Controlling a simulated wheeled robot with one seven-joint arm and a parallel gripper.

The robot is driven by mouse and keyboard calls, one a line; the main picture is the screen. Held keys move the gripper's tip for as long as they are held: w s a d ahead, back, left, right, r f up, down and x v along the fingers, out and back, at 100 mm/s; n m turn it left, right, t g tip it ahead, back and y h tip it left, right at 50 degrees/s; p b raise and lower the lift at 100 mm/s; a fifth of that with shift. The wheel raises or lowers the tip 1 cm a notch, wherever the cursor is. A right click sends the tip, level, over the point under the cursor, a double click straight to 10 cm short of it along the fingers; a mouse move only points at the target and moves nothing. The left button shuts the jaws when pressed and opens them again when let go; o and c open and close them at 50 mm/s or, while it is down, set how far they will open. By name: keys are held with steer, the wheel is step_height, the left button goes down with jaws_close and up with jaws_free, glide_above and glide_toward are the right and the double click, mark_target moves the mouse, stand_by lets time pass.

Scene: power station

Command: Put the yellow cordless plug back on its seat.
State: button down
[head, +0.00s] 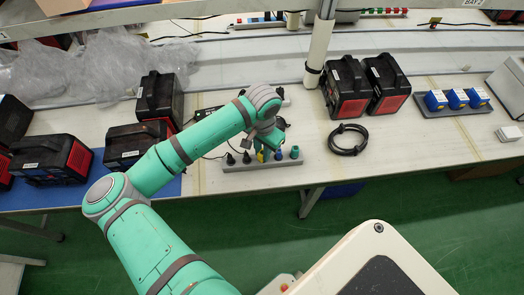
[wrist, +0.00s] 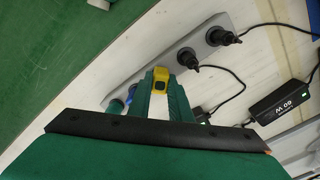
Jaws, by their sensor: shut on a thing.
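The yellow plug (wrist: 161,76) sits between the two green fingertips of my gripper (wrist: 163,88) in the wrist view, and the fingers are shut on it. In the head view a little of the yellow plug (head: 261,156) shows at my gripper (head: 268,150), above the grey seat strip (head: 262,166). The strip also shows in the wrist view (wrist: 203,44), beyond the plug. The plug's lower end and the seat under it are hidden, so I cannot tell whether they touch.
Two corded black plugs (wrist: 187,57) stand on the strip, left of my gripper in the head view. A blue plug (head: 279,154) and a teal plug (head: 294,152) stand to the right. A black charger (wrist: 280,100) lies nearby. A coiled black cable (head: 348,139) lies farther right.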

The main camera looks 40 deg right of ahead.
steer(key=c, duration=1.5)
jaws_free()
steer(key=shift+w, duration=0.1)
steer(key=shift+c, duration=0.2)
step_height(320, 180, up, 11)
steer(key=shift+f, duration=0.15)
